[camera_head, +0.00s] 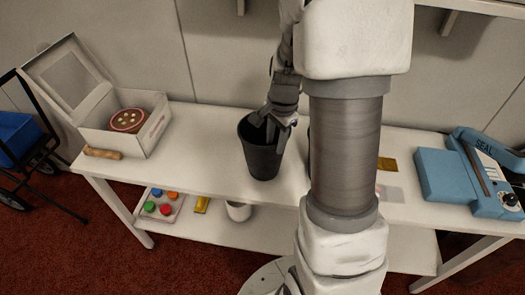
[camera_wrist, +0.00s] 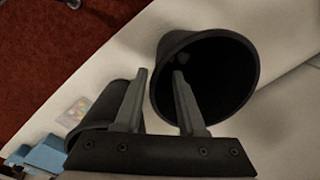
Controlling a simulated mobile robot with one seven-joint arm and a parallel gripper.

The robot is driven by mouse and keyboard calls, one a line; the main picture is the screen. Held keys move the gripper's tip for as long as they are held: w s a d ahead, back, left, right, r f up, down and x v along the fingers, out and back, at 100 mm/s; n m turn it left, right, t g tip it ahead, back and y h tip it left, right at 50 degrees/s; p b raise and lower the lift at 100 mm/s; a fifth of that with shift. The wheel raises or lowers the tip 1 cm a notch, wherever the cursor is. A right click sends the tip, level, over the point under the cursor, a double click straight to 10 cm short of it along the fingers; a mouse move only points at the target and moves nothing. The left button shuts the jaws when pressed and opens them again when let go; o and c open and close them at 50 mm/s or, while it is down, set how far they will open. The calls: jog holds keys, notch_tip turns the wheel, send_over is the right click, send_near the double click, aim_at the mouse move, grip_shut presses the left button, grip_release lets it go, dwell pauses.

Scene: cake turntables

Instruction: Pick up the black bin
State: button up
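The black bin (camera_head: 263,158) stands upright on the white table, left of my arm's column. In the wrist view its round mouth and dark inside (camera_wrist: 222,75) fill the upper right. My gripper (camera_head: 279,132) is at the bin's right rim, pointing down. In the wrist view my gripper (camera_wrist: 160,73) is open. Its right finger shows over the bin's mouth, and its left finger is outside, with the near rim between them. I cannot tell if either finger touches the wall.
A second dark container (camera_wrist: 98,108) stands close beside the left finger, mostly hidden by my arm in the head view. An open white box (camera_head: 152,135) with a cake (camera_head: 128,120) is at left. A blue sealing machine (camera_head: 440,175) is at right. The lower shelf holds small jars (camera_head: 165,209).

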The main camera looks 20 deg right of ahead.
aim_at(274, 159)
jog(key=shift+w+f+b, duration=0.15)
jog(key=shift+f+b, duration=0.05)
jog(key=shift+f, duration=1.55)
jog(key=shift+w+f+b, duration=0.15)
jog(key=shift+f+b, duration=0.05)
jog(key=shift+f, duration=1.5)
grip_shut()
